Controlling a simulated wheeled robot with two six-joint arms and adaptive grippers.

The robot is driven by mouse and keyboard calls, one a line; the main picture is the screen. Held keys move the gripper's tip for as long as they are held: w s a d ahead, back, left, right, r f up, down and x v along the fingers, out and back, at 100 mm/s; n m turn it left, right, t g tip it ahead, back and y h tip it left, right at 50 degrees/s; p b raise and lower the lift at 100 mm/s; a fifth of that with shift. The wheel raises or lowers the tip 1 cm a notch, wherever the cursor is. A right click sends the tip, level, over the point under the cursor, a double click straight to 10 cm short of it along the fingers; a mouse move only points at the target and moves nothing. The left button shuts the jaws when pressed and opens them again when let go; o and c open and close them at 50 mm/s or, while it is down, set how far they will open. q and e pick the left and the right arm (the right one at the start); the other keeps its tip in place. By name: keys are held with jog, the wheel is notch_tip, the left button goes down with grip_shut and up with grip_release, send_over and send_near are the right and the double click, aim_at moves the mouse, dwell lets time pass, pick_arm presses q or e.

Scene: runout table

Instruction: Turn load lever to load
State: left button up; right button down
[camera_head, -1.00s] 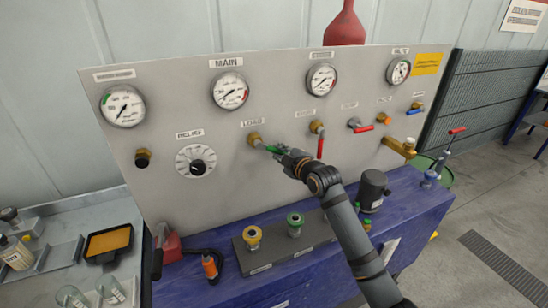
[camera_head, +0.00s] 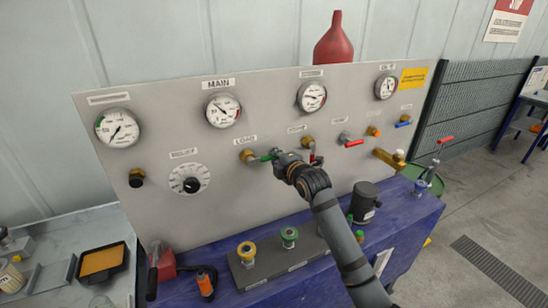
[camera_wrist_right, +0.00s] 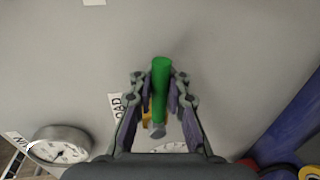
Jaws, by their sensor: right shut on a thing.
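The load lever (camera_head: 266,157) has a green handle and sits on a brass valve (camera_head: 248,156) below the LOAD label on the grey panel. The handle points right, roughly level along the panel. My right gripper (camera_head: 277,157) is shut on the handle and partly hides it. In the right wrist view, the green handle (camera_wrist_right: 161,75) lies between the two fingers of the gripper (camera_wrist_right: 160,100), its rounded end sticking out past them. My left gripper is not in view.
A red-handled valve (camera_head: 312,155) is close to the right of my gripper. The round selector dial (camera_head: 190,179) is to the left, and gauges, including the MAIN gauge (camera_head: 222,110), are above. The blue bench (camera_head: 400,230) carries a dark cylinder (camera_head: 366,203) near my right arm.

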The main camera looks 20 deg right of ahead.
jog(key=shift+f, duration=0.2)
jog(key=c, duration=1.7)
grip_release()
jog(key=shift+c, duration=0.2)
jog(key=o, duration=0.4)
jog(key=shift+s+r, duration=0.35)
jog(key=shift+s, duration=0.05)
jog(key=shift+w, duration=0.15)
jog(key=shift+s+d+r, duration=0.1)
jog(key=shift+s+r, duration=0.25)
jog(key=shift+s, duration=1.6)
jog(key=shift+s+r, duration=0.4)
jog(key=shift+s, duration=1.6)
jog(key=shift+s+d+r, duration=0.1)
jog(key=shift+s+r, duration=0.25)
jog(key=shift+s, duration=1.6)
